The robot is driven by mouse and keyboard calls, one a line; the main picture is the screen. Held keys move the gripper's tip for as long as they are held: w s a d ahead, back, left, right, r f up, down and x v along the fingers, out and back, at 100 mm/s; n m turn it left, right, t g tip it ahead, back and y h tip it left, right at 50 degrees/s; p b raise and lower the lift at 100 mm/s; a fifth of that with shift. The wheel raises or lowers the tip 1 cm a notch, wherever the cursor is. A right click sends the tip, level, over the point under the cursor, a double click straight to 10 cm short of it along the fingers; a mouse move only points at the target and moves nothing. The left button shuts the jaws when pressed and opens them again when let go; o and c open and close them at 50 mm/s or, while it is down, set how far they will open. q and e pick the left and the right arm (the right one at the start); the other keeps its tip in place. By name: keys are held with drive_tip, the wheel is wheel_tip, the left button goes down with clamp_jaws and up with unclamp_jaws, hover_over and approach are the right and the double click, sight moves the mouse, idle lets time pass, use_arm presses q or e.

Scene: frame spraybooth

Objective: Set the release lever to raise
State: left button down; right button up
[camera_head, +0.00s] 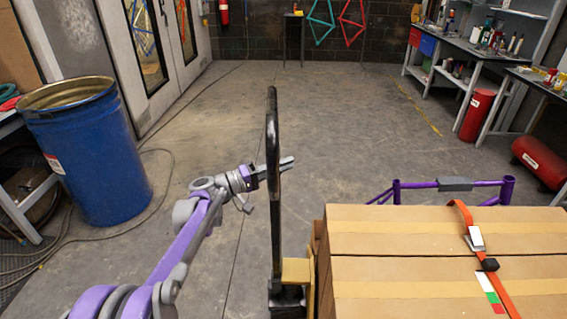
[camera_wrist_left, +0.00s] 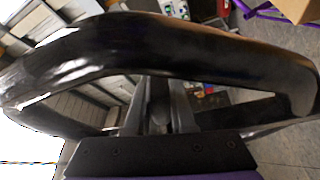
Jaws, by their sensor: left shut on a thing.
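The black pallet-truck handle (camera_head: 273,205) stands upright left of the load, seen nearly edge-on. Its loop (camera_wrist_left: 85,62) fills much of the left wrist view. My left gripper (camera_head: 286,163) reaches through the handle at its upper part, fingertips showing just past its right side. In the left wrist view the gripper (camera_wrist_left: 158,118) has its fingers inside the loop, shut on a narrow dark piece, which looks like the release lever (camera_wrist_left: 158,92). The lever is mostly hidden by the fingers, and its setting cannot be read. My right gripper is out of view.
Strapped cardboard boxes (camera_head: 430,235) stand right of the handle, with a purple frame (camera_head: 410,188) behind. A blue drum (camera_head: 90,160) stands at left, with hoses on the floor nearby. Workbenches (camera_head: 470,50) line the right side. The middle floor is clear.

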use_arm(q)
drive_tip(key=shift+f+m, duration=0.1)
drive_tip(key=shift+m, duration=0.2)
drive_tip(key=c, duration=0.8)
unclamp_jaws()
drive_tip(key=shift+o, duration=0.2)
drive_tip(key=shift+a, duration=0.1)
drive_tip(key=v, duration=1)
drive_tip(key=shift+a+b, duration=0.35)
drive_tip(key=shift+s+f, duration=0.1)
